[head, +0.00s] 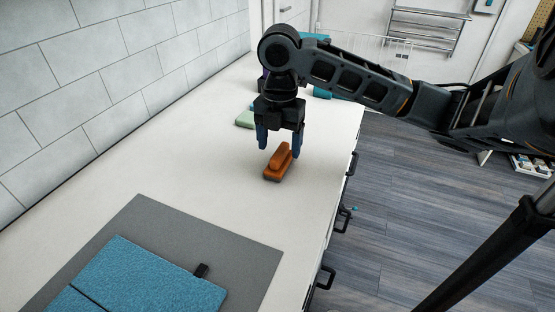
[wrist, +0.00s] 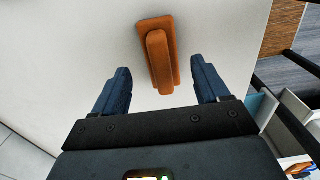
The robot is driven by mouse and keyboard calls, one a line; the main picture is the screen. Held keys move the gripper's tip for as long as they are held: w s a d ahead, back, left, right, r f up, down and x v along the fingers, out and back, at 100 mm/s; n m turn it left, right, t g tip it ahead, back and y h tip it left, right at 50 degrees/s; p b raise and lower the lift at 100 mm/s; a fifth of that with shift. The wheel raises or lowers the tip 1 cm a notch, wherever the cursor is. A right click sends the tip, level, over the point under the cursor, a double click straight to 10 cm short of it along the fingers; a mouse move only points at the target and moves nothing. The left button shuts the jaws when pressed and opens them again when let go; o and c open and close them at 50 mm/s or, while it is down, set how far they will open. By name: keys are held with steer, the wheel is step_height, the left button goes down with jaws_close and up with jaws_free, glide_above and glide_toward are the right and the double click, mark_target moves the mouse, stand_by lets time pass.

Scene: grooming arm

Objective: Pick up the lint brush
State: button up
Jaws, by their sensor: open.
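The lint brush (head: 278,163) is an orange-brown block with a raised narrow handle on top. It lies on the white counter, near the counter's right edge in the head view. In the wrist view the lint brush (wrist: 159,54) shows whole, its handle running roughly lengthwise between the lines of my two fingers. My gripper (head: 277,149) points down just above and behind the brush, with its blue fingers apart. In the wrist view my gripper (wrist: 162,82) is open and empty, one finger on each side of the brush's near end. I see no contact with the brush.
A grey mat (head: 137,222) with a blue folded cloth (head: 150,278) lies on the near counter. A pale green item (head: 245,119) sits behind my gripper. A tiled wall (head: 110,75) bounds the left, and drawer handles line the right edge. The counter around the brush is clear.

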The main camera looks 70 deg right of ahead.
mark_target(280, 150)
steer(key=shift+s+f+p, duration=0.1)
steer(key=shift+f+p, duration=0.2)
steer(key=shift+f, duration=1.95)
steer(key=c, duration=1.2)
steer(key=shift+o, duration=0.2)
steer(key=shift+r, duration=0.45)
steer(key=r, duration=0.2)
steer(key=d+r+b, duration=0.1)
steer(key=shift+s+r, duration=0.2)
steer(key=shift+r, duration=0.15)
steer(key=s+d+r+b, duration=0.2)
steer(key=s+d+r, duration=0.2)
steer(key=d, duration=0.5)
step_height(280, 150, up, 2)
steer(key=shift+s+d+r, duration=0.2)
steer(key=shift+d+r, duration=0.05)
